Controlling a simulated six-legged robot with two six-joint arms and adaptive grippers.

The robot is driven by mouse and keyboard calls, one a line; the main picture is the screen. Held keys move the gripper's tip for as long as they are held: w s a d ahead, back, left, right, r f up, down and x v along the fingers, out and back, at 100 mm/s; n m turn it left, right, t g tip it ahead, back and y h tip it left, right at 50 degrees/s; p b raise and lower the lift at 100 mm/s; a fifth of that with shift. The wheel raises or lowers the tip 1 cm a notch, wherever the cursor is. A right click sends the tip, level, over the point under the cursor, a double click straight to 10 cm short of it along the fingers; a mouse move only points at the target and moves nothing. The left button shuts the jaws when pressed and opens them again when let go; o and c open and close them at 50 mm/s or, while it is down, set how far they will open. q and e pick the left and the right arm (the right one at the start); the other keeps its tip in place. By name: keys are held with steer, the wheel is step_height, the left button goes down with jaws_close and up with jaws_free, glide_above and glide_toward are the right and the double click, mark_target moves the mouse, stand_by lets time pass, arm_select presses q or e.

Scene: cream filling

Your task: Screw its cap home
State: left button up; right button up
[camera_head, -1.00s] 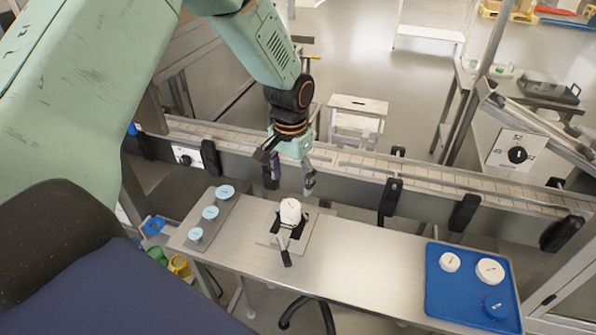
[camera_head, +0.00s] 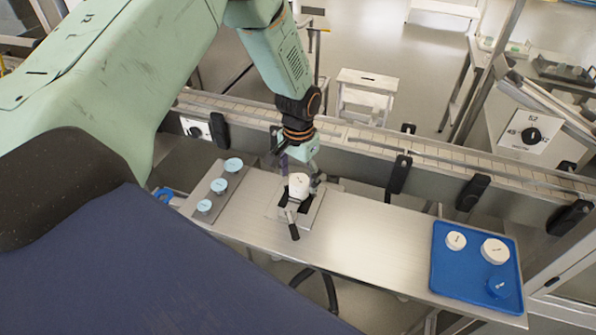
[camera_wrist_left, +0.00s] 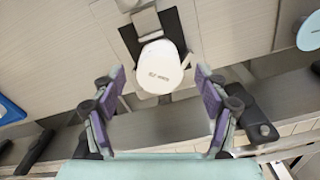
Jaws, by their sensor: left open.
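A white jar (camera_head: 299,184) with a white top stands upright in a black clamp fixture (camera_head: 293,225) on the steel table. In the left wrist view the white top (camera_wrist_left: 158,68) shows small dark marks; whether it is a seated cap I cannot tell. My left gripper (camera_head: 299,178) is open just behind the jar in the head view. In the left wrist view its two purple-padded fingers (camera_wrist_left: 161,100) are spread wide, with the jar top ahead between their lines and nothing held. Light-blue lids (camera_head: 219,184) sit on a grey plate left of the fixture. My right gripper is not in view.
A blue tray (camera_head: 450,283) at the table's right end holds two white round items and one blue one. The steel table (camera_head: 370,240) is bare between fixture and tray. A conveyor (camera_head: 400,147) with black posts runs behind.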

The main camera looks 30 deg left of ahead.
arm_select(q)
steer(key=shift+d+r, duration=0.1)
steer(key=shift+d, duration=0.15)
steer(key=shift+c, duration=0.6)
steer(key=shift+w+a+f, duration=0.2)
steer(key=shift+a, duration=0.15)
steer(key=c, duration=0.4)
steer(key=shift+c, duration=1.1)
steer(key=shift+s+d+r, duration=0.15)
steer(key=shift+d, duration=0.05)
steer(key=shift+c, duration=2.2)
steer(key=o, duration=0.5)
steer(key=c, duration=0.5)
steer(key=m, duration=0.3)
steer(key=shift+a+b, duration=0.1)
steer(key=shift+b, duration=0.2)
steer(key=shift+m, duration=1.4)
